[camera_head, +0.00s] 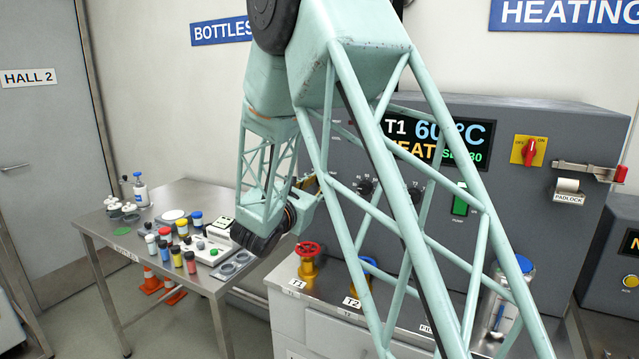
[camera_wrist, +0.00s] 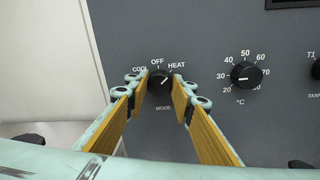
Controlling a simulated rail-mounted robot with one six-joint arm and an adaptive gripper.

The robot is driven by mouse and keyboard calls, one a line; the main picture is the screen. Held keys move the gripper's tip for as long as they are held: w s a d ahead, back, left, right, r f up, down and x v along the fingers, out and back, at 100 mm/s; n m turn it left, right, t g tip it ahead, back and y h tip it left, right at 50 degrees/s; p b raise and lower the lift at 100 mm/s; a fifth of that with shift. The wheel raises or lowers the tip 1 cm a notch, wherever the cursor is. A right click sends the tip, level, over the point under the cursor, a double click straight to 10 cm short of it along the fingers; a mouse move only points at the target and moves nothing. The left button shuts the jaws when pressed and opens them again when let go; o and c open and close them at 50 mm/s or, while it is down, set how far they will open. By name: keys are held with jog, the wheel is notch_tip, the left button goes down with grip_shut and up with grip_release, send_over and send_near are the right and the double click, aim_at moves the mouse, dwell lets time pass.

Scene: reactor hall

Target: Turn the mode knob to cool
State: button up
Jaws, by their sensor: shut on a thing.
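The mode knob (camera_wrist: 159,85) is a black round knob on the grey panel in the wrist view, with COOL at its upper left, OFF above and HEAT at its upper right. Its white mark appears to point towards HEAT. My gripper (camera_wrist: 160,78) has its two yellow-padded fingers on either side of the knob, shut on it. The display (camera_head: 470,130) there reads T1 60 °C, with HEAT and a set value of 30 partly covered.
The temperature knob (camera_wrist: 246,75) sits to the right of the mode knob, pointing near 30. A red valve (camera_head: 308,252) and a blue valve (camera_head: 366,268) stand on the bench below. A steel table (camera_head: 150,245) with bottles stands at left.

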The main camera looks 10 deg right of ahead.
jog(key=shift+n+p, duration=0.3)
jog(key=shift+p, duration=0.05)
jog(key=n+p, duration=0.6)
jog(key=n+g+p, duration=0.1)
jog(key=n+p, duration=0.5)
jog(key=p, duration=0.1)
jog(key=n+p, duration=0.6)
jog(key=p, duration=0.1)
jog(key=shift+w+a+g+h, duration=0.15)
jog(key=shift+a+g+h, duration=0.1)
jog(key=shift+g+h, duration=0.05)
dwell(0.4)
jog(key=o, duration=0.8)
jog(key=shift+o, duration=0.2)
jog(key=shift+a, duration=0.1)
